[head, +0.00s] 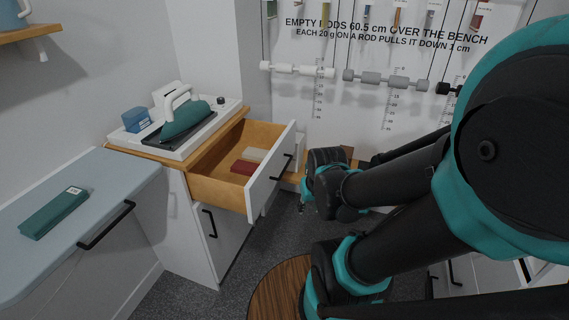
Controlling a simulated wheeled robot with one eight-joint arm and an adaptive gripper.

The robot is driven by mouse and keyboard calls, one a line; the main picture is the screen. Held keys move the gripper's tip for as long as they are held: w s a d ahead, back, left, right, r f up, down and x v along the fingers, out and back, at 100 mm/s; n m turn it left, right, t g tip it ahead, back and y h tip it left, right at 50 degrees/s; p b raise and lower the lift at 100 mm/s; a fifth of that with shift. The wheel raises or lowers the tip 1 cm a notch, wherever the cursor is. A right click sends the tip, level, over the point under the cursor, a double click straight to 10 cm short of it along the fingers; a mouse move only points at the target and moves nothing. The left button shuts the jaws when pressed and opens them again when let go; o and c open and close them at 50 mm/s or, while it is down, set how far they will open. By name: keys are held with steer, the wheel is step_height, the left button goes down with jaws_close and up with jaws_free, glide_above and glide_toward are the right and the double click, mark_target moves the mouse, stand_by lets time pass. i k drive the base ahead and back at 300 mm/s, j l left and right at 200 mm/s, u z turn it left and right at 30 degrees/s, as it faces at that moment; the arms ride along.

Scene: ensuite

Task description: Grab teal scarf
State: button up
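A teal folded block-shaped item (54,213) with a small pale label lies flat on the light blue surface (110,185) at the left; it looks like the teal scarf. My gripper (303,205) is at mid-picture, right of the open drawer and well apart from the teal item. It is dark, small and partly hidden by my arm, so its finger opening cannot be made out.
An open wooden drawer (218,188) holds a red item (243,167) and a beige item (254,154). Above it, a teal iron (186,119) and a blue box (137,119) stand on a tray. A black handle (106,226) fronts the blue surface. Rods hang at the back wall.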

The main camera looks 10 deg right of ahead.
mark_target(40, 223)
steer(key=u, duration=1.75)
